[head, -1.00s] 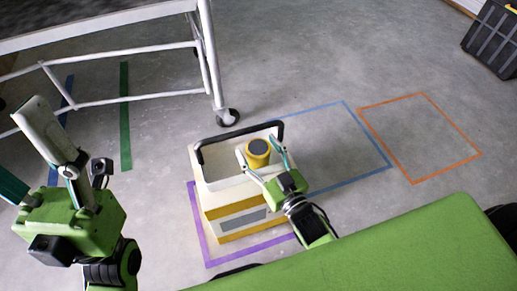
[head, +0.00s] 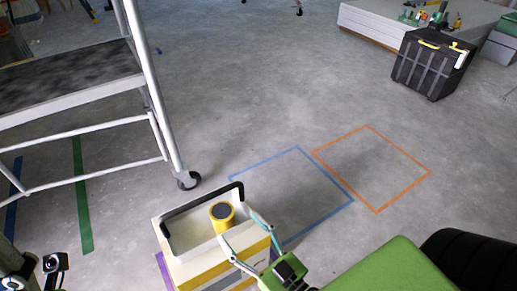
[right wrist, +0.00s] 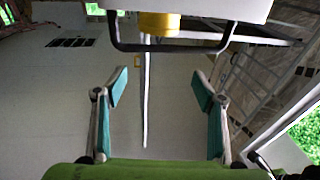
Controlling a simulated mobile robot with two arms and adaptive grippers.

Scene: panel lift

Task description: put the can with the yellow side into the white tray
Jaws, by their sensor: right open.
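The can with the yellow side (head: 222,218) stands upright with its dark top showing, inside the white tray (head: 166,240) that has a black handle. Its lower part is hidden by the tray's wall. My right gripper (head: 239,226) is open and empty, its fingertips just to the lower right of the can, apart from it. In the right wrist view the can (right wrist: 158,23) shows beyond the open fingers (right wrist: 161,85), by the handle and pale tray. Only a part of my left gripper shows at the lower left corner of the head view; its fingertips are cut off.
A wheeled metal frame (head: 150,85) stands at the left, its caster close to the tray. Blue (head: 325,216) and orange (head: 403,196) taped outlines on the floor right of the tray are empty. A black crate (head: 425,68) stands at the far right.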

